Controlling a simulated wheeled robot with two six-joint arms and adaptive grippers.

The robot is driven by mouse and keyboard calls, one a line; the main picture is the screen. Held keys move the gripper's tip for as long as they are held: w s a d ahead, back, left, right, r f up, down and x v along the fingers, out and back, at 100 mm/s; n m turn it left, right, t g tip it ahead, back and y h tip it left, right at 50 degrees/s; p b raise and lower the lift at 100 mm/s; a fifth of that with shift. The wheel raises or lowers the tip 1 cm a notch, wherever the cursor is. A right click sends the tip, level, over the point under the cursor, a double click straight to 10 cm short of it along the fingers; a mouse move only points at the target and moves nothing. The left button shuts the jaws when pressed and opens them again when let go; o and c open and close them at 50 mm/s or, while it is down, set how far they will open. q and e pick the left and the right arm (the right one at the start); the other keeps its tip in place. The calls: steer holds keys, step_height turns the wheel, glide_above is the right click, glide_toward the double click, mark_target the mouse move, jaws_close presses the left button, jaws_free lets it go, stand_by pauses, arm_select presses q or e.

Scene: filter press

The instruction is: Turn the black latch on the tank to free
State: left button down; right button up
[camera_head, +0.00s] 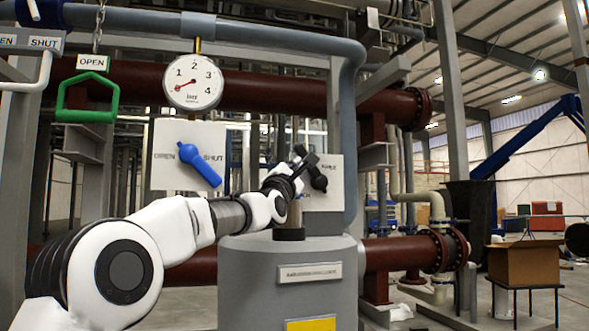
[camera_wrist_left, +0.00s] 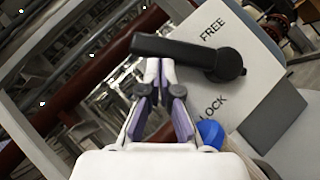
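The black latch (camera_head: 318,178) is on a white panel (camera_head: 330,200) above and behind the grey tank (camera_head: 285,262). In the left wrist view its round hub (camera_wrist_left: 226,65) sits between the words FREE and LOCK, and its bar (camera_wrist_left: 170,47) points left. My left gripper (camera_head: 301,158) is at the latch's left side. Its two fingers (camera_wrist_left: 160,72) are nearly together, their tips at the bar's lower edge. Nothing shows between them; whether they touch the bar I cannot tell. My right gripper is in neither view.
A blue handle (camera_head: 199,165) on an OPEN/SHUT plate is left of the latch. A gauge (camera_head: 193,82) and a green hanging handle (camera_head: 88,100) are farther left. A grey vertical pipe (camera_head: 347,130) runs close to the latch. A cardboard box (camera_head: 523,264) stands at right.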

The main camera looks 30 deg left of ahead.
arm_select(q)
steer(key=shift+w+d+r+p, duration=0.25)
steer(key=shift+w+r+p, duration=0.1)
steer(key=shift+r, duration=0.2)
steer(key=shift+w+d+r+p, duration=0.2)
steer(key=shift+r+p, duration=0.15)
steer(key=shift+r, duration=0.2)
steer(key=shift+w+d+r+p, duration=0.55)
steer(key=shift+w+d+p, duration=0.05)
steer(key=shift+w, duration=0.15)
